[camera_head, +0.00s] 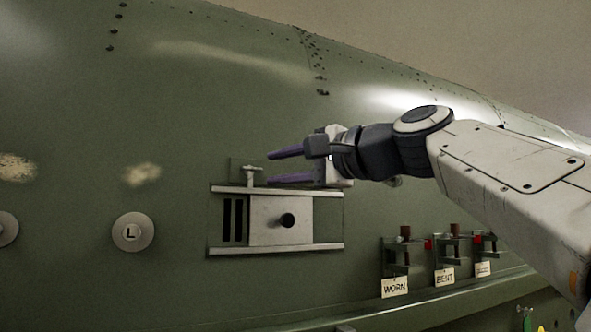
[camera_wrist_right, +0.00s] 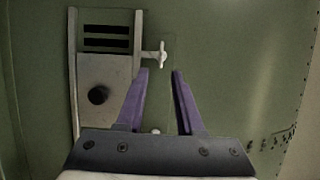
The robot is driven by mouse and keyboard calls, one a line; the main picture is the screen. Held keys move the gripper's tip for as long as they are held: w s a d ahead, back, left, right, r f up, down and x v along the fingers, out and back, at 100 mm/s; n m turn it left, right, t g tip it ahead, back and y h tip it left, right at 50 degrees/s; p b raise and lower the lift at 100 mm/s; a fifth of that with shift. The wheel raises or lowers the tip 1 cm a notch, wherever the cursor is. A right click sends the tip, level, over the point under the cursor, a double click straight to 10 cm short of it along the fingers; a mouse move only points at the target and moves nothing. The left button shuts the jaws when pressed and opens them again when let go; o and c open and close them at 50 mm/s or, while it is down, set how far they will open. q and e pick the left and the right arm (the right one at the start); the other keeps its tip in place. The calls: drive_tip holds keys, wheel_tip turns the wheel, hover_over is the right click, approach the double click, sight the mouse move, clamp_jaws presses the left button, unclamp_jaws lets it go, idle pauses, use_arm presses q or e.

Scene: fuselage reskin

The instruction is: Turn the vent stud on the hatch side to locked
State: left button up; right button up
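The vent stud (camera_head: 252,174) is a small pale T-shaped piece just above the upper rail of the vent. Its crossbar lies roughly along the rail in the head view. It also shows in the right wrist view (camera_wrist_right: 158,56), just beyond the fingertips. The vent has a pale sliding plate (camera_head: 265,232) with a black knob (camera_head: 288,220), and dark slots beside it. My right gripper (camera_head: 270,167) has purple fingers spread apart and empty. Its tips point at the stud, just short of it; touching cannot be told. My left gripper is out of view.
A round disc marked L (camera_head: 133,232) sits left of the vent, with another at the left edge. Clamp-like fittings with tags WORN (camera_head: 395,288) and BENT (camera_head: 444,277) stand on a ledge at lower right. The green skin above the vent is clear.

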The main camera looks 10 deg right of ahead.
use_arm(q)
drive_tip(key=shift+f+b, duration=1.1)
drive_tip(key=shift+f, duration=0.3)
use_arm(e)
drive_tip(key=v, duration=0.8)
drive_tip(key=shift+w, duration=0.1)
